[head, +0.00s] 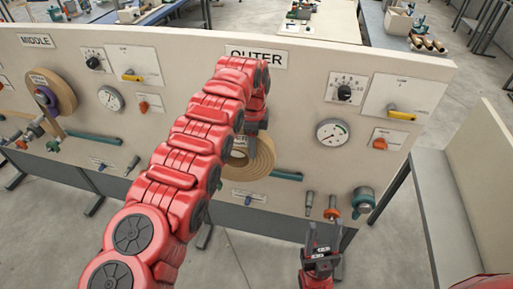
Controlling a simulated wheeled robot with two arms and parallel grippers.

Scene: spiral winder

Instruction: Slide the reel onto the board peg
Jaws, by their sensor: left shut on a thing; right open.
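A tan reel (265,162) is at the board (290,90), below the OUTER label (256,56). My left arm crosses in front of the reel's left part and hides it. My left gripper (252,138) is shut on the reel at its upper part, and its fingertips are mostly hidden. The peg behind the reel is not visible, so I cannot tell whether the reel is around it or only in front of it. My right gripper (321,250) is open and empty, low in front of the board's lower edge.
Another tan reel (66,88) hangs under the MIDDLE label. Gauges, yellow-handled switches and red knobs stick out from the board. A teal-and-metal fitting (363,201) stands out at its lower right. A beige side panel (470,170) is at the right. Free floor shows below.

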